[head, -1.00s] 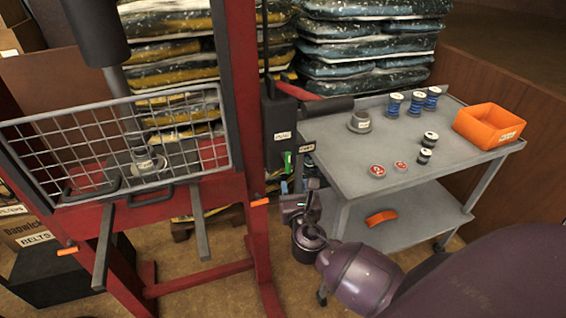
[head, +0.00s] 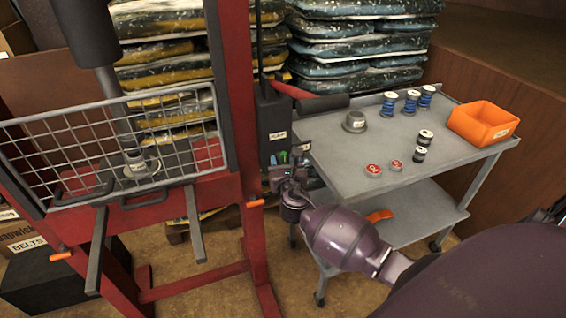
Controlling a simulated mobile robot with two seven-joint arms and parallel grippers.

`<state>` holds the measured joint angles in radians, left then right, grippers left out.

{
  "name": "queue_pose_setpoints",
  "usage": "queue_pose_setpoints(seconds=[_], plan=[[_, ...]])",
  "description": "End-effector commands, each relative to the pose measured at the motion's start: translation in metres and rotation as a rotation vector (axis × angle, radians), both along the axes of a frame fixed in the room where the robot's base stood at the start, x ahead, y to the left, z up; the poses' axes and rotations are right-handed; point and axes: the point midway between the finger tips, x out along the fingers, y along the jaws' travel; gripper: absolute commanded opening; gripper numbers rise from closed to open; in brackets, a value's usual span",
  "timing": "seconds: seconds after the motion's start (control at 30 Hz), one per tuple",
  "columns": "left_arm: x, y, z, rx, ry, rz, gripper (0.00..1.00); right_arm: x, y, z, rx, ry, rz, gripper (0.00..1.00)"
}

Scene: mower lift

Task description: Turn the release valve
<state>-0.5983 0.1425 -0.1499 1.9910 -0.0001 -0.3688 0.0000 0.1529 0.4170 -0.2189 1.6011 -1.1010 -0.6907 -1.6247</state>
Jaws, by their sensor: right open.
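The release valve sits low on the black pump box (head: 273,120) on the red press's right post. Only a small green piece (head: 283,157), seemingly its handle, shows just above my right gripper (head: 284,172). My right gripper is open and close in front of and below the green piece; I cannot tell whether they touch. A small label (head: 304,146) is beside it. Behind the wire guard (head: 60,150), the press ram (head: 124,125) reaches down to a grey part (head: 140,168) on the press bed. My left gripper is out of view.
A grey cart (head: 350,160) stands right of the press, close to my right arm. It carries spools, red-topped tins, a grey flanged part (head: 354,122) and an orange bin (head: 483,124). Stacked bags (head: 360,50) stand behind. Two bars (head: 195,225) jut from the press front.

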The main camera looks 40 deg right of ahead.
Motion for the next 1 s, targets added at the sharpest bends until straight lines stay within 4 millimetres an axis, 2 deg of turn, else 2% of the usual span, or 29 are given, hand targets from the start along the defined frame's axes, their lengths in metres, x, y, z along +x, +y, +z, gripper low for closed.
queue_pose_setpoints(seconds=[0.23, 0.53, 0.77, 1.0], plan=[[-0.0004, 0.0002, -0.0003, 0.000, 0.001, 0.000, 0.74, 0.0005, -0.0003, 0.0003, 0.000, 0.000, 0.000, 0.46], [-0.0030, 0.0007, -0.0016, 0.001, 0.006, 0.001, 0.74, 0.0003, -0.0003, 0.0002, 0.000, 0.000, 0.000, 0.00], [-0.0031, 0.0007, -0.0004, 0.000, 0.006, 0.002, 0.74, 0.0001, -0.0004, 0.0007, 0.017, -0.004, -0.001, 0.00], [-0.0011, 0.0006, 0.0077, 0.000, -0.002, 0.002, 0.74, -0.0001, -0.0007, 0.0019, 0.117, -0.028, -0.002, 0.00]])
